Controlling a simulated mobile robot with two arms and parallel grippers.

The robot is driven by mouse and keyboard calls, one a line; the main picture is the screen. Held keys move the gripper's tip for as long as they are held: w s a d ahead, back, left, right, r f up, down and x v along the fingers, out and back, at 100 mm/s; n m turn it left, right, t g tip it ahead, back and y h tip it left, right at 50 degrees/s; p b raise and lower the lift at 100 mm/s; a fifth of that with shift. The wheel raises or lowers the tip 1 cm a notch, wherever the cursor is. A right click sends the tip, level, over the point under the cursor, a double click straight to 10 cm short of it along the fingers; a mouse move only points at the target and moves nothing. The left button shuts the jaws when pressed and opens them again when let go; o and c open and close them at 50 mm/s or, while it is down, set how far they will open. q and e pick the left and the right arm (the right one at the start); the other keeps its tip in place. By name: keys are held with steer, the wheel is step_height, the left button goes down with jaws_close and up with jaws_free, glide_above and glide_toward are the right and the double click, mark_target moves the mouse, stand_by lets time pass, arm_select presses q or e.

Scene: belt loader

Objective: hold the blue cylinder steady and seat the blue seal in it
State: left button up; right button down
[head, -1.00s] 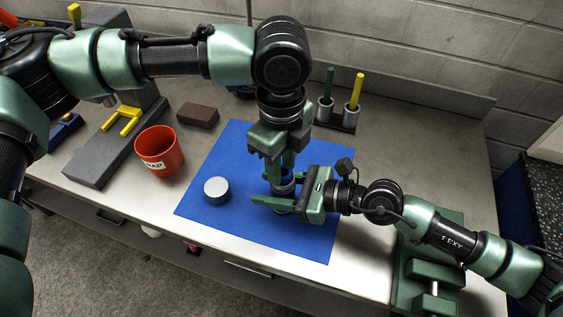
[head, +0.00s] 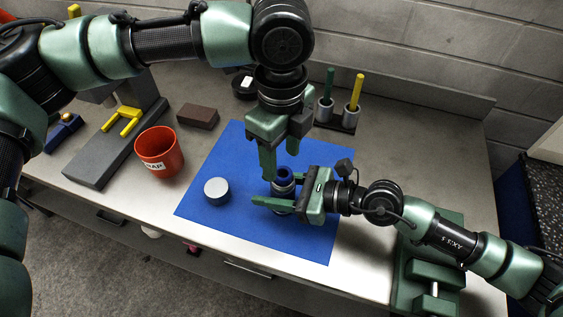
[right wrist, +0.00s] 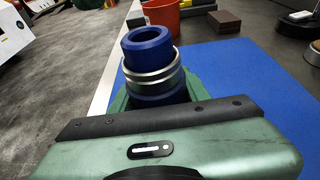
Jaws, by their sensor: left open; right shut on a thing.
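The blue cylinder (head: 283,190) with its silver collar stands upright on the blue mat. My right gripper (head: 280,203) is shut on it from the right. In the right wrist view the cylinder (right wrist: 152,80) rises between the green fingers. The blue seal (head: 284,173), a thick ring, sits at the cylinder's top. In the right wrist view the seal (right wrist: 147,46) stands up above the collar and looks about upright; how deep it sits is hidden. My left gripper (head: 280,160) is open and empty, just above and behind the seal, pointing down.
A grey round piece (head: 216,190) lies on the blue mat (head: 245,225) left of the cylinder. Further left are a red scrap cup (head: 160,165) and a brown block (head: 198,116). A holder with green and yellow sticks (head: 340,120) stands behind.

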arm_select(q)
step_height(320, 180, up, 9)
steer(key=shift+f, duration=0.1)
stand_by(0.4)
arm_select(e)
steer(key=c, duration=0.6)
jaws_free()
steer(key=shift+c, duration=0.2)
